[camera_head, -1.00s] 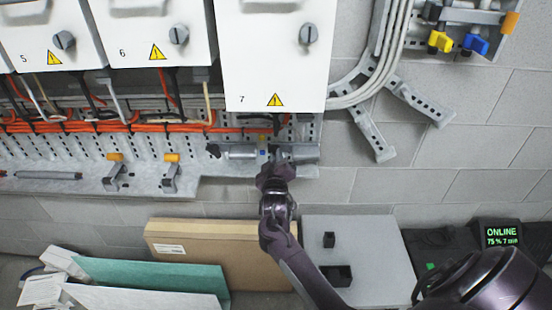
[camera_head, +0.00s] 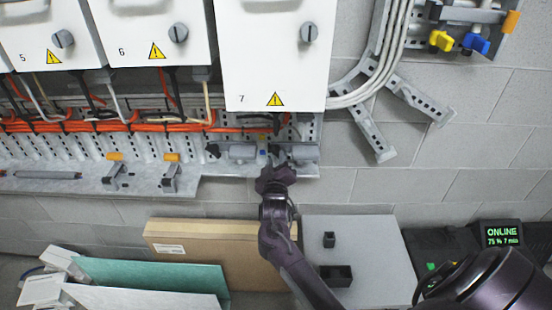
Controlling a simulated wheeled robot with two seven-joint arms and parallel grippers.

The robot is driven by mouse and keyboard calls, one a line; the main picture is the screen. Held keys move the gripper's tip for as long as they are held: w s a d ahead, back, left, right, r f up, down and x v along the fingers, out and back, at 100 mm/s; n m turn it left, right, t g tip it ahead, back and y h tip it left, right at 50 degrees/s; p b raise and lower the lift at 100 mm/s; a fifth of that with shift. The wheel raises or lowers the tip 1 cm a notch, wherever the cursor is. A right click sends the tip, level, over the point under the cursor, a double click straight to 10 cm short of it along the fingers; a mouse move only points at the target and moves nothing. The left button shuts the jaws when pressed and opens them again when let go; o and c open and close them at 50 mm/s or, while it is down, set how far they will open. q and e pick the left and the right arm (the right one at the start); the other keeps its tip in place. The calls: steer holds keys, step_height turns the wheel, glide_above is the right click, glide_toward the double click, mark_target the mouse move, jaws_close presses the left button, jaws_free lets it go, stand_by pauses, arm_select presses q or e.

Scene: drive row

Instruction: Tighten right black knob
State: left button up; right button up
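A grey fixture (camera_head: 239,152) sits on the metal rail below cabinet 7. A black knob (camera_head: 213,150) is at its left end. A dark part at the right of the fixture (camera_head: 281,156), which looks like the right black knob, is partly hidden by my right gripper. My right gripper (camera_head: 274,170) points up at the rail from below, close to that dark part; I cannot tell whether it touches it. Its fingers are too small and dark to tell open from shut. My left gripper is not in view.
Cabinet 7 (camera_head: 270,60) hangs just above the fixture. Orange cables (camera_head: 100,125) run along the perforated rail. A cardboard box (camera_head: 215,255) and a grey panel (camera_head: 375,250) with black blocks lie below. Yellow and blue handles are at the upper right.

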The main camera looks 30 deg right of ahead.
steer(key=v, duration=0.6)
steer(key=shift+b, duration=0.35)
steer(key=shift+s, duration=0.1)
steer(key=s+a+f+n+g+y, duration=0.1)
steer(key=s+a+f+g+y, duration=0.2)
steer(key=f, duration=0.8)
steer(key=s+a+f+n+y, duration=0.1)
steer(key=s+a+f+y, duration=0.3)
steer(key=f, duration=0.7)
steer(key=s+a+f+n+g, duration=0.15)
steer(key=s+f, duration=0.25)
steer(key=f, duration=0.7)
steer(key=s+f+g+y, duration=0.1)
steer(key=s+f+g, duration=0.2)
steer(key=s, duration=0.9)
steer(key=s+a+f+m+g+y, duration=0.1)
steer(key=s+f+g, duration=0.2)
steer(key=s+f, duration=0.7)
steer(key=s+a+f+m+g+y, duration=0.1)
steer(key=s+f+g, duration=0.2)
steer(key=s+f, duration=0.4)
steer(key=s, duration=0.6)
steer(key=shift+s+a, duration=0.25)
steer(key=shift+s, duration=0.1)
steer(key=shift+g, duration=0.25)
